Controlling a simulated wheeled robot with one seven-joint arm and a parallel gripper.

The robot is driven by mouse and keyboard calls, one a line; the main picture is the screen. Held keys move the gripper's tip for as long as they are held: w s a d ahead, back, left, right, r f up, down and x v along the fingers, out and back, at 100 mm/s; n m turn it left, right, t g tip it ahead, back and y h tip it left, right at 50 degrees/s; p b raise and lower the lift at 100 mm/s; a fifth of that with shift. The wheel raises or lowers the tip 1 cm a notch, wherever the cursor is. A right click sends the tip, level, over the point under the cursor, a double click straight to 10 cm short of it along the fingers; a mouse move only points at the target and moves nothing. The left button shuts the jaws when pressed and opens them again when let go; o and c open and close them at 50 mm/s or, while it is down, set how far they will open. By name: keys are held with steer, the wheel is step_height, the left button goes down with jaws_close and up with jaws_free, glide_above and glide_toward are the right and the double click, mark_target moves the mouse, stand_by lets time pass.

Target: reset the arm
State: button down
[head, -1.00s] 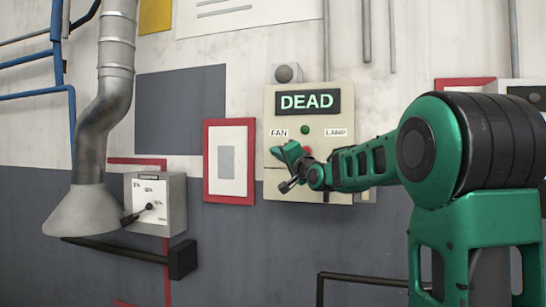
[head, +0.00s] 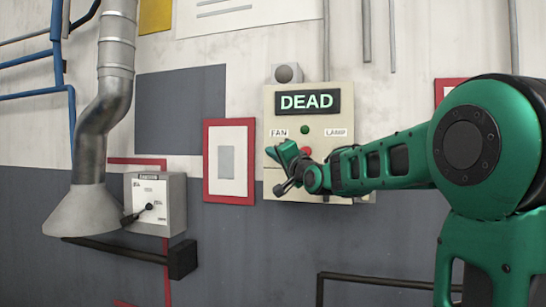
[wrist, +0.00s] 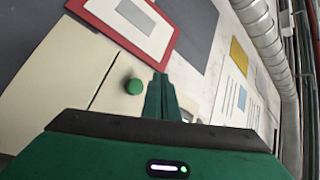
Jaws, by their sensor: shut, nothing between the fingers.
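My gripper (head: 283,170) is in front of the lower left part of a cream control panel (head: 318,188). Its fingers are shut and hold nothing. The panel has a display (head: 306,102) reading DEAD, labels FAN and LAMP, a green button (head: 305,130) and a red button (head: 306,151) partly behind my arm. In the wrist view my shut fingers (wrist: 160,98) point over the panel, close to a green round button (wrist: 134,86). I cannot tell whether they touch the panel.
A red-framed plate (head: 229,190) is left of the panel. Further left are a grey box with a dial lever (head: 170,190), a flared metal duct (head: 98,210) and a dark bar with a block end (head: 182,259). Dark pipes (head: 365,281) run low at the right.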

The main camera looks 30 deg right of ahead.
stand_by(0.6)
steer(key=s+d+f+n+g+h, duration=0.15)
steer(key=s+f+g, duration=0.6)
steer(key=f, duration=0.75)
steer(key=s+d+f+n+g, duration=0.2)
steer(key=s+d+f+g, duration=0.15)
steer(key=s+f, duration=0.9)
steer(key=s+a+f+g, duration=0.2)
steer(key=s+f, duration=0.3)
steer(key=s, duration=0.3)
steer(key=s+a+f+n+g+y, duration=0.1)
steer(key=s+f+g, duration=0.3)
steer(key=s, duration=0.5)
steer(key=s+a+f+n+g+y, duration=0.1)
steer(key=s+a+f+g, duration=0.2)
steer(key=s+f, duration=0.3)
steer(key=s, duration=0.3)
steer(key=shift+f+g, duration=0.35)
steer(key=shift+g, duration=0.05)
